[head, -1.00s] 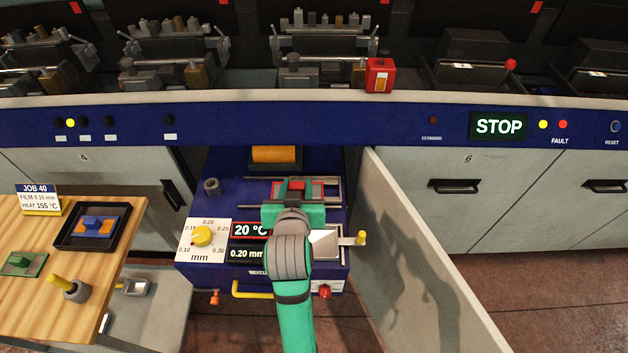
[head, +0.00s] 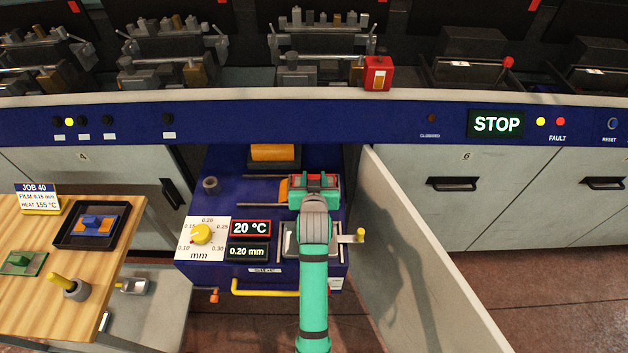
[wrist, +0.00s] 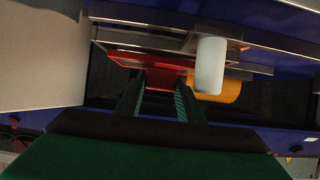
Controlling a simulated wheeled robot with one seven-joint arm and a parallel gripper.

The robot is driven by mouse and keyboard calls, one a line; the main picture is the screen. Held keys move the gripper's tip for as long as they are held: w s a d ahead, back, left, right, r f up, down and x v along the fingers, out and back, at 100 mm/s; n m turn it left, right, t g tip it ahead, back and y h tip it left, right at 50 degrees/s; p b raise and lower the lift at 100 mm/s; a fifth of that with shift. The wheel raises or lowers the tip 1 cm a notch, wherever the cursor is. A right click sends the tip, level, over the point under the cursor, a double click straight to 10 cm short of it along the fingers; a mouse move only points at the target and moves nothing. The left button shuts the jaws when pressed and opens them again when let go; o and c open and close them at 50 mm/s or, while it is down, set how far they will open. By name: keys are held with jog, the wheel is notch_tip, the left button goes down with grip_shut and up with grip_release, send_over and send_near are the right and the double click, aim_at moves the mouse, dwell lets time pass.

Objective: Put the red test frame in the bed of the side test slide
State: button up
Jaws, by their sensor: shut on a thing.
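My gripper (head: 316,184) is over the right part of the blue test unit's top in the head view. It is shut on the red test frame (wrist: 125,63), whose red edges also show beside the fingers in the head view (head: 297,181). In the wrist view the two green fingers (wrist: 160,84) meet the frame's red tab. The side slide's thin grey rails (head: 263,204) run left from the gripper. An orange piece (head: 283,190) shows just left of the gripper. My gripper hides most of the bed, so I cannot tell whether the frame is seated.
An orange roller (head: 273,153) stands behind the slide. A white open door (head: 425,240) stands close on the right. A yellow-knobbed handle (head: 359,235) sticks out at the unit's right. A dial plate (head: 202,238) and displays lie in front left.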

jog(key=shift+f, duration=0.6)
jog(key=shift+f, duration=0.15)
jog(key=o, duration=1.1)
jog(key=shift+s+r, duration=0.15)
jog(key=shift+r, duration=0.05)
jog(key=v, duration=1.1)
jog(key=shift+s+r, duration=0.15)
jog(key=shift+s, duration=0.1)
jog(key=shift+s, duration=0.1)
